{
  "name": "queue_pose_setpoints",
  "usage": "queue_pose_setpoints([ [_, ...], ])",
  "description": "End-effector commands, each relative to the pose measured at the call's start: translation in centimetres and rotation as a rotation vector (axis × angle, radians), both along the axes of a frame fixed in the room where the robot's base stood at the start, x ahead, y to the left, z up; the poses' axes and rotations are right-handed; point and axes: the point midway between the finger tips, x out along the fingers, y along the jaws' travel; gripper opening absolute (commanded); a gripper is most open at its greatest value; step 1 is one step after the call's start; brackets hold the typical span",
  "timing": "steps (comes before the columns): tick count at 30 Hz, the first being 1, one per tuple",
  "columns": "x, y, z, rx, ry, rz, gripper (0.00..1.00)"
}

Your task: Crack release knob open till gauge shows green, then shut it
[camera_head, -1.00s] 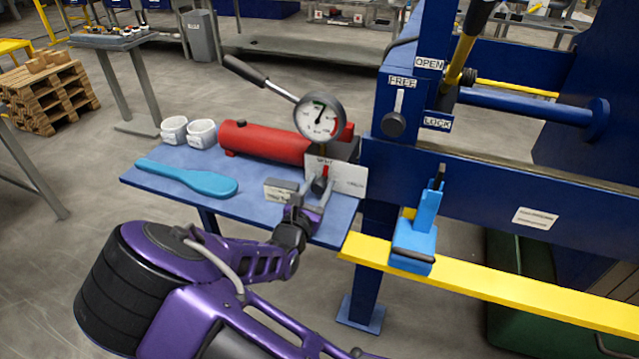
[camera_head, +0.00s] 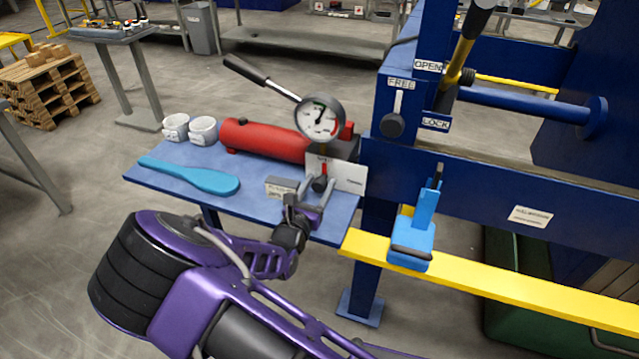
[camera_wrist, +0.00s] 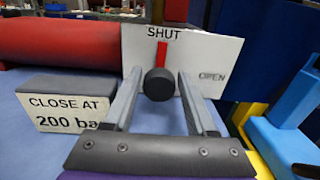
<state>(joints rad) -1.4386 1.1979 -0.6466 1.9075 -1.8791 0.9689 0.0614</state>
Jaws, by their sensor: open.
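The release knob (camera_wrist: 158,84) is a dark round knob with a red pointer, which points up at SHUT on its white plate (camera_wrist: 205,58); OPEN is printed at the plate's right. The knob also shows in the head view (camera_head: 320,184). My gripper (camera_wrist: 155,88) is open, its two fingers either side of the knob with gaps, not clamped on it. In the head view my gripper (camera_head: 316,188) reaches the knob from the front. The round gauge (camera_head: 320,118) above has green, white and red zones; its needle points up and right, close to the green part, but the exact reading is too small to tell.
A red cylinder (camera_head: 262,140) with a black-handled lever lies behind the knob. A block (camera_wrist: 65,105) reading "CLOSE AT 200 ba…" stands left of my fingers. A light-blue paddle (camera_head: 195,177) and two white cups (camera_head: 203,131) are on the blue shelf. A blue clamp-like tool (camera_head: 415,238) is right.

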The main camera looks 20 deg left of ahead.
Motion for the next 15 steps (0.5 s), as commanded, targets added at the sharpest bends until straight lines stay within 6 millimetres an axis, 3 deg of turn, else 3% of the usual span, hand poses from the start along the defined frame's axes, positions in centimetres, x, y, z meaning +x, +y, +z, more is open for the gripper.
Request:
queue_pose_setpoints([
  [5,-3.2,0.4,0.1,0.001,0.002,0.004,0.57],
  [15,-11.6,1.0,0.1,0.000,0.002,0.004,0.57],
])
